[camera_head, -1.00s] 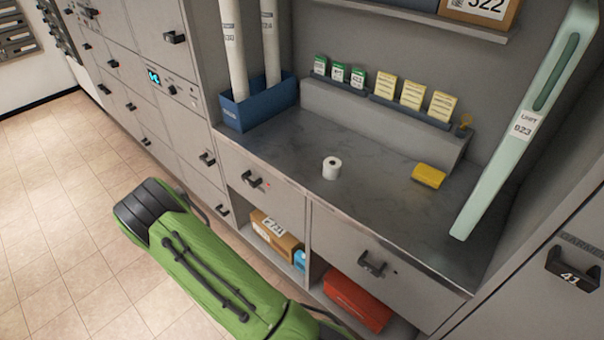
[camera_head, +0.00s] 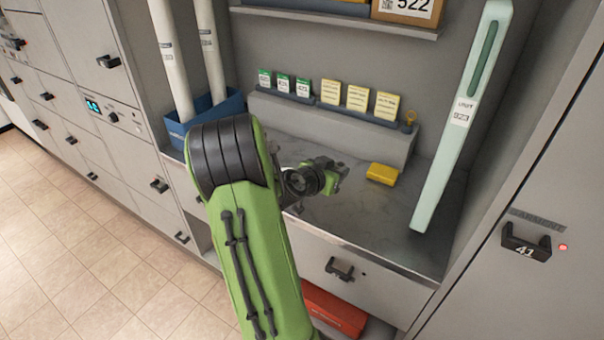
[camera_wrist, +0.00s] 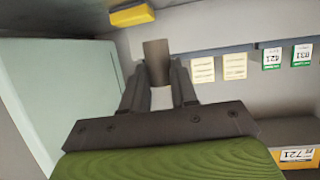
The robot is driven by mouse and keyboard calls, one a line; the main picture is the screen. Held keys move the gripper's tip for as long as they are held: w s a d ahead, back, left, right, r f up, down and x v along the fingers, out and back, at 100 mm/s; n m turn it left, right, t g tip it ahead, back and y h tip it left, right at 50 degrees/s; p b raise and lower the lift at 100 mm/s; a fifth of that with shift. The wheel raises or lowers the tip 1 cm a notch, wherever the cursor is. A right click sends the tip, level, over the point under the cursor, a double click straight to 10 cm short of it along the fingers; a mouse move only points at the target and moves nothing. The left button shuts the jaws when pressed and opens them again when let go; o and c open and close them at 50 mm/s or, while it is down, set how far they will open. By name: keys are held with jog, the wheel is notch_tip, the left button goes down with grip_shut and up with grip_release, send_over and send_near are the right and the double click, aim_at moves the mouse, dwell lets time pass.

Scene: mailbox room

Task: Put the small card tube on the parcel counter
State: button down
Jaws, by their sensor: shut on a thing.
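The small card tube (camera_wrist: 157,62) shows in the wrist view as a plain brown piece between my fingertips. My gripper (camera_wrist: 158,88) is shut on it. In the head view my gripper (camera_head: 334,177) is over the parcel counter (camera_head: 385,222), a dark grey marbled top, left of a yellow block (camera_head: 382,173). The tube cannot be made out in the head view. How far it is above the counter, or whether it touches, cannot be told.
A blue bin (camera_head: 190,118) with tall white tubes stands at the left. A raised ledge (camera_head: 330,124) holds several green-and-white and yellow cards. A long pale green case (camera_head: 462,115) leans at the right. Bare counter shows in front of the yellow block.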

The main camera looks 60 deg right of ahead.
jog(key=shift+m+g+y, duration=0.3)
jog(key=shift+m+g, duration=0.4)
jog(key=shift+g, duration=0.1)
jog(key=s+f+b, duration=0.1)
jog(key=f, duration=0.2)
jog(key=s+f+b, duration=0.1)
jog(key=f, duration=0.2)
jog(key=s+f+b, duration=0.1)
jog(key=f, duration=0.2)
jog(key=shift+s+d+b, duration=0.1)
jog(key=shift+s+b, duration=0.2)
jog(key=shift+s, duration=0.05)
jog(key=shift+f+b, duration=0.25)
jog(key=shift+b, duration=0.05)
jog(key=c, duration=0.9)
grip_release()
jog(key=shift+r, duration=0.1)
